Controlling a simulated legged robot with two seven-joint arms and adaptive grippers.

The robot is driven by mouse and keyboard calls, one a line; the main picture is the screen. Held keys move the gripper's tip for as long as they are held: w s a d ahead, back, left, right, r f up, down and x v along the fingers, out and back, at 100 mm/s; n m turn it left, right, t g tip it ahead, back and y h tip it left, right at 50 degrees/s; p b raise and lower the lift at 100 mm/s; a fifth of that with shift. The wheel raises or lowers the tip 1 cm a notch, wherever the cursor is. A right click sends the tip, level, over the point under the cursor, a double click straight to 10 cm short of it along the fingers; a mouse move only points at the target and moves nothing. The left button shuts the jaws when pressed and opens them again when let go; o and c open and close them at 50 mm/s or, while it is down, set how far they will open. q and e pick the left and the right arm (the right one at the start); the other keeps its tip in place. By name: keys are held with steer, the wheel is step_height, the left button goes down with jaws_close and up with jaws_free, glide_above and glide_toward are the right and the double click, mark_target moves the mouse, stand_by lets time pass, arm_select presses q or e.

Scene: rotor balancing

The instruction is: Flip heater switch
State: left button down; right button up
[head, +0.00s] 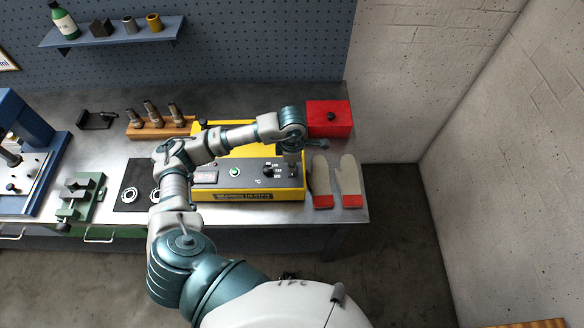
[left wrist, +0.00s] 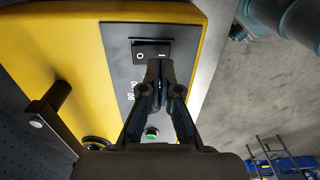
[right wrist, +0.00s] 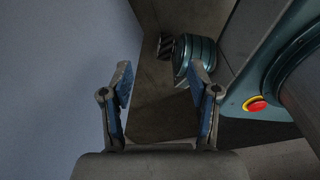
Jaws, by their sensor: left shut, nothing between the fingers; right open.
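The yellow heater (head: 215,135) stands on the bench with a dark control panel (head: 220,181) along its front. In the left wrist view, the black rocker switch (left wrist: 152,52), marked O and a line, sits at one end of the panel. My left gripper (head: 292,172) points down at the panel's right end, hiding the switch in the head view. Its closed, empty fingertips (left wrist: 160,66) appear right at the switch's edge; contact cannot be told. My right gripper (right wrist: 160,82) is open and empty, away from the heater, and out of the head view.
A green button (head: 235,171) and a dial (head: 268,170) are on the same panel. Heat gloves (head: 335,180) lie right of the heater, with a red box (head: 329,117) behind them. A wooden rack (head: 160,127) of holders stands behind left; a dark mat (head: 133,187) lies at left.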

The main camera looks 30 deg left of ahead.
mark_target(292, 174)
arm_select(q)
steer(key=shift+r+p, duration=1.05)
steer(key=shift+r, duration=1.25)
